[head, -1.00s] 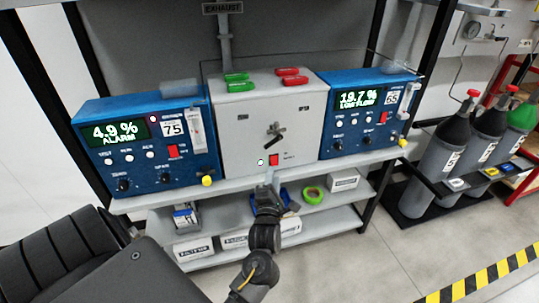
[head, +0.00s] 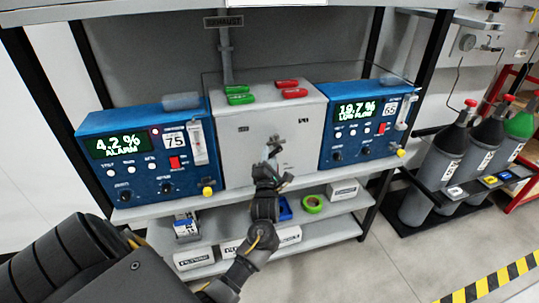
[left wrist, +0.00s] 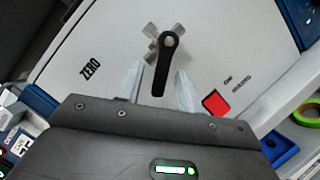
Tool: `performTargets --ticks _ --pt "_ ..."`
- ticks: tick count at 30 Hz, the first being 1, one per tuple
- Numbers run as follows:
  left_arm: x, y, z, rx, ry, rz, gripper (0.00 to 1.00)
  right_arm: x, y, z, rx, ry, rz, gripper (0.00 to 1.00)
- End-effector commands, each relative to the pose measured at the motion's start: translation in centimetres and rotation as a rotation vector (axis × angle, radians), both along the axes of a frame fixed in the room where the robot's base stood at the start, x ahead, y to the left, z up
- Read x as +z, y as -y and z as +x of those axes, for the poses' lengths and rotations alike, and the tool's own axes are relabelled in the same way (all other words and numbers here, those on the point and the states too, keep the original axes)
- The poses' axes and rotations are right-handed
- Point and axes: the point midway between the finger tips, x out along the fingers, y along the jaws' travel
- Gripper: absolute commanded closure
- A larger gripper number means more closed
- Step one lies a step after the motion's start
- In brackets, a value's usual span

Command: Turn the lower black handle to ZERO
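A black handle (left wrist: 168,58) sits over a grey cross-shaped fitting (left wrist: 151,50) on the front of the grey box (head: 238,160). In the left wrist view its free end points down toward my gripper. The word ZERO (left wrist: 90,69) is printed left of it. My left gripper (left wrist: 159,70) is open, with one pale finger on each side of the handle's arm. Gaps show on both sides; I cannot tell whether either finger touches. In the head view my left gripper (head: 272,180) largely covers the handle. My right gripper is not in view.
Blue analysers stand left (head: 140,160) and right (head: 362,130) of the grey box. A red switch (left wrist: 215,102) is right of the handle. Red handles (head: 292,92) and green handles (head: 238,95) lie on the box top. The shelf edge (head: 310,183) runs below.

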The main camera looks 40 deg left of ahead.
Motion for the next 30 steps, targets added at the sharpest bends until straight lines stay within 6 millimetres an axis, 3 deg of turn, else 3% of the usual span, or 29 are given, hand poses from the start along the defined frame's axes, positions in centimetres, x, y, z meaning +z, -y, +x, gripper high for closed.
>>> performTargets --ticks 11,20,30 --pt "0.11 -0.46 0.6 0.0 -0.001 -0.001 0.64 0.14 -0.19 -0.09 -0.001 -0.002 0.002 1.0" --pt "0.1 -0.43 0.59 0.0 -0.001 -0.001 0.99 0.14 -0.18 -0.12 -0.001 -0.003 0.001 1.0" --pt "0.4 -0.45 0.52 -0.001 -0.031 0.019 1.0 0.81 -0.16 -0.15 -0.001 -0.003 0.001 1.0"
